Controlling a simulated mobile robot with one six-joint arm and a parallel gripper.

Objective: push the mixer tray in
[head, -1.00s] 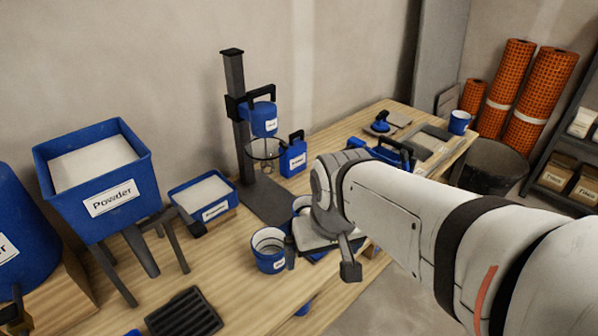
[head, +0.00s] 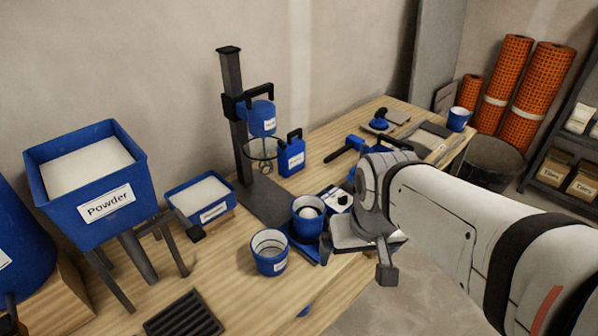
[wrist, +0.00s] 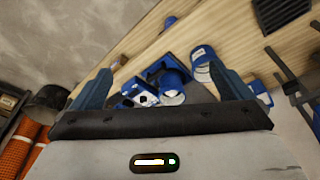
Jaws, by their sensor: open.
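The mixer (head: 262,118) stands at the back of the workbench, with a dark column, a blue motor head and a whisk over a clear bowl. In front of its dark base plate (head: 262,197) a blue tray (head: 303,252), seemingly the mixer tray, carries a blue bucket (head: 307,222). The tray (wrist: 181,62) and bucket (wrist: 172,84) also show in the wrist view.
A second blue bucket (head: 270,252) stands just left of the tray. A white-topped device (head: 336,199) sits behind my gripper. A powder box (head: 200,198), a blue canister (head: 291,156) and a black grate (head: 184,315) are around.

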